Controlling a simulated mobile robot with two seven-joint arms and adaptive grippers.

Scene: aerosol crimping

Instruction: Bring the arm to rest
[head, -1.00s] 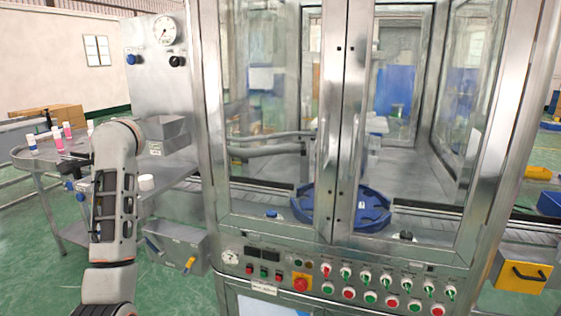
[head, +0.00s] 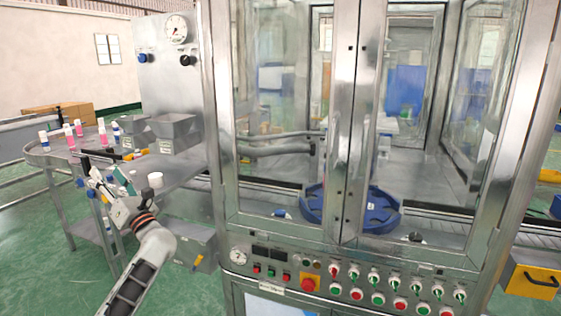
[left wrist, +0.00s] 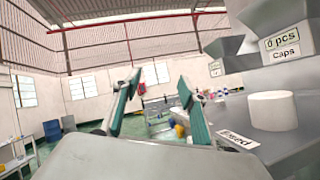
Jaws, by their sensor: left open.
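In the left wrist view the open fingers (left wrist: 158,104) point out into the room. A white round cap (head: 155,180) lies to the right of the gripper, apart from it. The cap also shows large at the right of the left wrist view (left wrist: 272,110). My right gripper is not seen.
The side table's rim (head: 62,153) bears several pink and white bottles (head: 78,128). A grey bin (head: 175,133) stands behind the gripper. The glass-fronted crimping machine (head: 345,150), with a blue rotary disc (head: 372,218) inside, fills the middle and right.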

